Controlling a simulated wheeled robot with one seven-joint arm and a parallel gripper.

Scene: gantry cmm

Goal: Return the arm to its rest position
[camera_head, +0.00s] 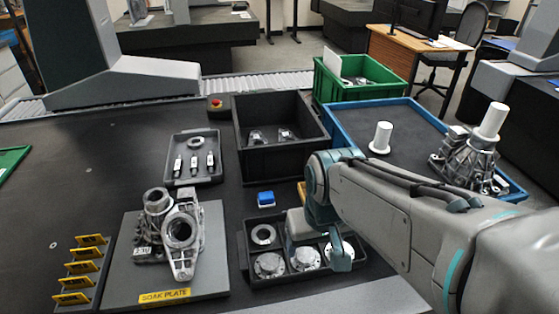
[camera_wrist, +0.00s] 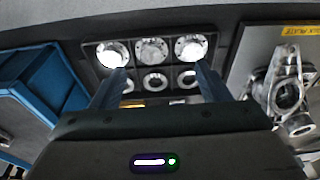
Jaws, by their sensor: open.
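My arm (camera_head: 400,215) reaches in from the right in the head view, bent down over a black compartment tray (camera_head: 244,262). My gripper (camera_head: 341,256) hangs above that tray; one teal finger shows there, and the other is hard to make out. In the wrist view my gripper (camera_wrist: 158,82) shows two fingers spread apart, with nothing held between them. The tray lies beyond the fingertips, with bright round flanges (camera_wrist: 152,51) in one row and rings (camera_wrist: 154,82) in the other. The arm hides part of the tray in the head view.
A soak plate (camera_head: 205,285) with metal castings stands left of the tray. A deep black bin (camera_head: 285,160), a small-parts tray (camera_head: 178,145) and a blue button box (camera_head: 266,199) lie behind. A blue-edged tray (camera_head: 340,122) with a casting is behind my arm. The far-left table is mostly clear.

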